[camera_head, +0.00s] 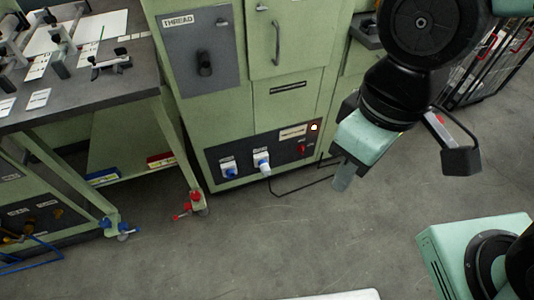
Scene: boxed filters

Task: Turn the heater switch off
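A green machine cabinet has a dark lower panel (240,166). Near the panel's right end is a small red switch (301,148), below a pale label (293,131) too small to read. A small lamp (314,127) above and to the right of the switch glows orange-white. The switch looks like the heater switch, but its lettering and exact position cannot be made out. My gripper (342,176) points down, to the right of the panel and apart from the switch in the picture. Its fingers overlap in this view, so the gap between them is hidden.
Two blue-and-white plugs (229,171) (263,165) sit in the panel, with a black cable (300,184) on the floor. A workbench (80,100) with red-and-blue casters stands left. A black rack (490,65) stands at the upper right. The grey floor in front is mostly clear.

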